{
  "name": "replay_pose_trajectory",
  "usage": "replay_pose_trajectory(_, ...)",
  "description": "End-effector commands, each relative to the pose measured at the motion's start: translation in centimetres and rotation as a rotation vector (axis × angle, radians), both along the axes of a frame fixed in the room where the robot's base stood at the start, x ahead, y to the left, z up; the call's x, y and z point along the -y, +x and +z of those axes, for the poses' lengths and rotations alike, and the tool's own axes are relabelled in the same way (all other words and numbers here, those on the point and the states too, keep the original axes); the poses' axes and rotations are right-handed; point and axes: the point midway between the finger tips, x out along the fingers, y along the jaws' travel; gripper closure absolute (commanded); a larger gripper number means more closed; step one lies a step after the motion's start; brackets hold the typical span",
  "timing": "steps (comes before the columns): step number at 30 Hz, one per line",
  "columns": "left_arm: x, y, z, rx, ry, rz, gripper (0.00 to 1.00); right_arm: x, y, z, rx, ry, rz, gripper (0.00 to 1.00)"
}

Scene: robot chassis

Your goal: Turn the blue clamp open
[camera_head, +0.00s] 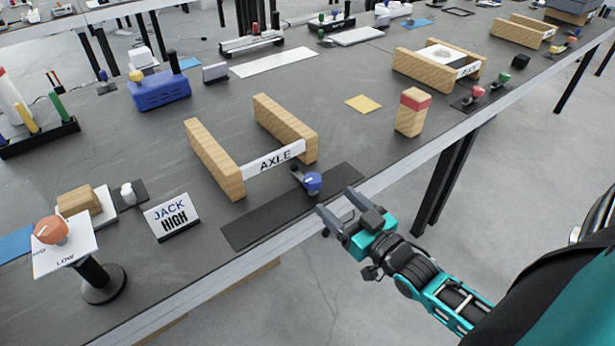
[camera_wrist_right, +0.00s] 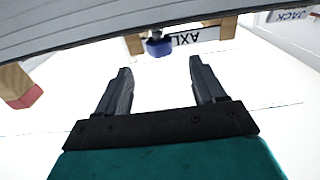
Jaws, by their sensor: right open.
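The blue clamp (camera_head: 313,182) is a small blue knob on a dark lever. It stands at the edge of a black mat (camera_head: 270,217) in front of the AXLE sign. It also shows in the right wrist view (camera_wrist_right: 158,47), beyond the fingertips and near the top. My right gripper (camera_head: 336,203) is open and empty just off the table's front edge, to the lower right of the clamp and apart from it. Its two fingers also show in the right wrist view (camera_wrist_right: 160,78). My left gripper is not in view.
Wooden rails (camera_head: 215,160) flank the AXLE sign (camera_head: 275,158) behind the clamp. A red-topped wooden block (camera_head: 411,115) stands to the right. The JACK HIGH sign (camera_head: 171,216) and an orange knob on a stand (camera_head: 51,231) are at left.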

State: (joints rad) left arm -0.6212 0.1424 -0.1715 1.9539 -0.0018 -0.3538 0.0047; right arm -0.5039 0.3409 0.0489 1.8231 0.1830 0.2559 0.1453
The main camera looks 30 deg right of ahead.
Motion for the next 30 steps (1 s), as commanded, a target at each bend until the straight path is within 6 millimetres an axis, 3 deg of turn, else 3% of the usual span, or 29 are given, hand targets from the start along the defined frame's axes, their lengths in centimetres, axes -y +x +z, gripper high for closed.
replay_pose_trajectory(9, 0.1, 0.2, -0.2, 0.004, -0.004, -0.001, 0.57, -0.5, 6.3, 0.1, 0.002, -0.002, 0.0, 0.31)
replay_pose_trajectory(15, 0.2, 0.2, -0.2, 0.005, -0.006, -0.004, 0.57, -0.8, 9.3, 0.0, 0.0, -0.001, 0.0, 0.31)
replay_pose_trajectory(21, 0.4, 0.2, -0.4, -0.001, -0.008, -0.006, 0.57, -0.9, 10.7, 0.0, -0.003, -0.001, 0.0, 0.31)
replay_pose_trajectory(30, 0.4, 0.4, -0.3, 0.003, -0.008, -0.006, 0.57, -0.9, 10.9, 0.0, -0.004, -0.001, 0.0, 0.31)
